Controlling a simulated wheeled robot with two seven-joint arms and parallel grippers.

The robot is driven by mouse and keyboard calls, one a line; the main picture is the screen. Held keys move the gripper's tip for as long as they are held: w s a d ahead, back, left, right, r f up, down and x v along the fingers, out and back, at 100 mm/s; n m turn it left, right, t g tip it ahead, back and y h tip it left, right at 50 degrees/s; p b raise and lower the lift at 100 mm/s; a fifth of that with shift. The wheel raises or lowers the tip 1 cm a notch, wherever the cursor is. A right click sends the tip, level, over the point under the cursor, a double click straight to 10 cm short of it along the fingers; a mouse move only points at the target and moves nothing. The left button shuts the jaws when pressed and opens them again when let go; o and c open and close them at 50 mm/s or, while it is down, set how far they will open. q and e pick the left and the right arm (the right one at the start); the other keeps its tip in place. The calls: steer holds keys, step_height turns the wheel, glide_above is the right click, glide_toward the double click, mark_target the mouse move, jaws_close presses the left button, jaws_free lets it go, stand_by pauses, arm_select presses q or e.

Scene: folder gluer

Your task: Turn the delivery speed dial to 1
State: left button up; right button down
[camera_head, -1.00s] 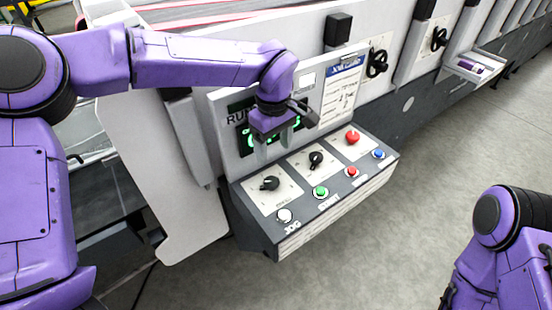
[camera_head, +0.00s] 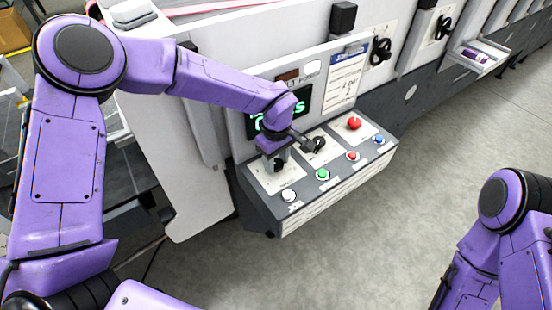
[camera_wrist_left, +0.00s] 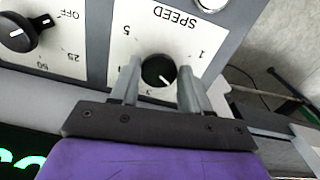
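The delivery speed dial (camera_wrist_left: 158,70) is a round black knob on a white plate marked SPEED, with 1, 3 and 5 readable in the left wrist view. Its white pointer mark points to the lower right there, between the 3 and the 1. My left gripper (camera_wrist_left: 158,88) is open, with one finger on each side of the dial; whether they touch it I cannot tell. In the head view my left gripper (camera_head: 274,160) is over the dial (camera_head: 279,164) and partly hides it. My right arm is at the lower right; its gripper is not clearly seen.
A second black dial (camera_head: 316,146) marked OFF, 25 and 50 is beside it. A red knob (camera_head: 354,124) and white (camera_head: 289,195), green (camera_head: 323,174), red (camera_head: 352,156) and blue (camera_head: 379,139) buttons share the sloped panel. The green display (camera_head: 265,122) is behind my wrist.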

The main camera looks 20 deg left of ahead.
arm_select(q)
steer(key=shift+f, duration=0.1)
steer(key=c, duration=0.3)
steer(key=shift+n, duration=0.5)
steer(key=n, duration=0.4)
steer(key=shift+f+n, duration=0.1)
steer(key=shift+n, duration=0.3)
steer(key=n+b, duration=0.1)
steer(key=n, duration=0.5)
steer(key=shift+s+f+b, duration=0.1)
steer(key=shift+b, duration=0.2)
steer(key=shift+n, duration=0.3)
steer(key=o, duration=1.1)
steer(key=shift+c, duration=0.2)
steer(key=shift+a, duration=0.1)
